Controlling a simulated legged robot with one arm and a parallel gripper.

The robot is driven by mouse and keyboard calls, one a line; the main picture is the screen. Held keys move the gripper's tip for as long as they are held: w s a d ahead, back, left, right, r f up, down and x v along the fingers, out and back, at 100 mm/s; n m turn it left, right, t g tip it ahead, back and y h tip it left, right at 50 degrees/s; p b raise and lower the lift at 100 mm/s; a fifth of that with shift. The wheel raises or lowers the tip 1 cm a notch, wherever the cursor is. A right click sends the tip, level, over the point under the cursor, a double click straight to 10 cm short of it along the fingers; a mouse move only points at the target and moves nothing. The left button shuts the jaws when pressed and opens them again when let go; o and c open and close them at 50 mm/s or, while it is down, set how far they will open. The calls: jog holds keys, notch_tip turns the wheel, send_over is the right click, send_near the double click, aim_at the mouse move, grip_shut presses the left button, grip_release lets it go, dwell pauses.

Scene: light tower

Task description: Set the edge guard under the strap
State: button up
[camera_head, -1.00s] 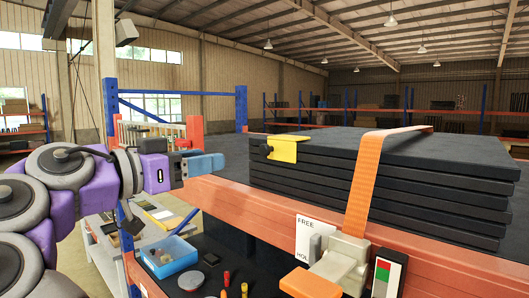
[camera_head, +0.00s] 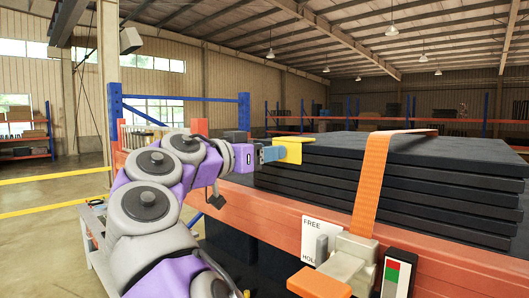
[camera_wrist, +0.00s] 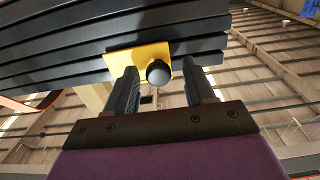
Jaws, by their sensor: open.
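The yellow edge guard (camera_head: 292,149) sits over the left corner edge of the stack of dark panels (camera_head: 390,185). In the wrist view the edge guard (camera_wrist: 130,60) shows a round dark knob (camera_wrist: 158,73). My gripper (camera_head: 272,153) is at the guard's left side. In the wrist view my gripper (camera_wrist: 162,88) is open, with one finger on each side of the knob. I cannot tell whether the fingers touch it. The orange strap (camera_head: 368,185) runs over the stack, to the right of the guard, and down to a buckle (camera_head: 347,262).
An orange beam (camera_head: 270,212) runs along the front below the stack. A sign (camera_head: 320,240) marked FREE and HOLD stands beside the buckle, and a red and green indicator (camera_head: 393,272) is at its right. The stack edge between guard and strap is clear.

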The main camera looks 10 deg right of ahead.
jog(key=shift+a, duration=0.45)
jog(key=shift+s+d+r, duration=0.1)
jog(key=shift+d, duration=0.3)
jog(key=c, duration=0.6)
grip_shut()
